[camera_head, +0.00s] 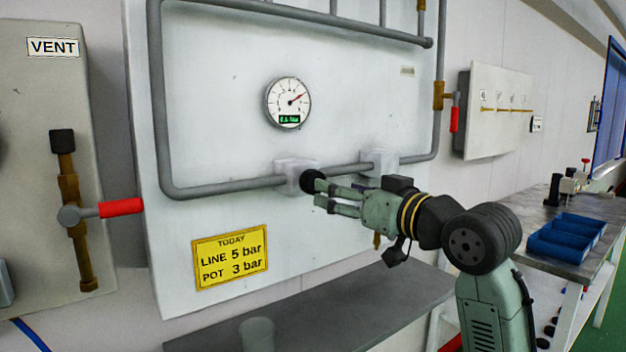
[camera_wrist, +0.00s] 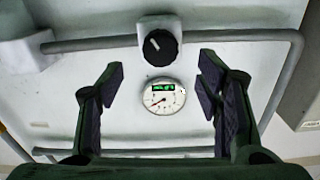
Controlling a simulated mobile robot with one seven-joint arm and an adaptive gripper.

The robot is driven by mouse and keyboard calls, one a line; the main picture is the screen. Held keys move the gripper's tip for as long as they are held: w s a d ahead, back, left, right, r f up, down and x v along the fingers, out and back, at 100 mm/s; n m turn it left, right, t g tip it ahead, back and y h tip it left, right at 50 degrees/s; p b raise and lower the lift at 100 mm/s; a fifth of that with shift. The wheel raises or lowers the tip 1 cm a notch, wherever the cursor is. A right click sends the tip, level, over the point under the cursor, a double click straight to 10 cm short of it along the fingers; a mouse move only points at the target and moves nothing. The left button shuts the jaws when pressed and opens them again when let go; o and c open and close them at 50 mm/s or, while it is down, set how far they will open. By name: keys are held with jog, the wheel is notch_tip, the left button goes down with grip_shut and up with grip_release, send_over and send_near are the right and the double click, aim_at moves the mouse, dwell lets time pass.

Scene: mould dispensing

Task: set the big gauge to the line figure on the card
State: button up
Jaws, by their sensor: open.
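The big gauge (camera_head: 288,102) is a round white dial on the pale panel. The yellow card (camera_head: 230,257) says TODAY, LINE 5 bar, POT 3 bar. A black round knob (camera_head: 312,181) sits on a pale block on the pipe below the gauge. My gripper (camera_head: 320,193) is open near the knob, its fingers pointing towards it. In the wrist view the knob (camera_wrist: 160,47) shows a white mark, beyond the open, empty fingers; the gauge (camera_wrist: 164,97) appears between them.
A second pale block (camera_head: 379,161) sits further right on the grey pipe. A red-handled valve (camera_head: 120,207) is on the VENT panel at left. A grey shelf (camera_head: 330,310) runs under the panel. Blue bins (camera_head: 566,237) stand on the bench at right.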

aim_at(312, 182)
jog(key=p+x, duration=0.2)
jog(key=x, duration=0.6)
jog(key=shift+w+a, duration=0.1)
jog(key=c, duration=1.2)
jog(key=shift+o, duration=0.2)
jog(key=n+b, duration=0.1)
jog(key=n, duration=0.1)
jog(key=shift+f+n+b, duration=0.15)
jog(key=shift+n+b, duration=0.15)
jog(key=shift+n, duration=0.1)
jog(key=shift+n+b, duration=0.35)
jog(key=shift+n, duration=0.85)
jog(key=o, duration=1.2)
jog(key=shift+c, duration=0.2)
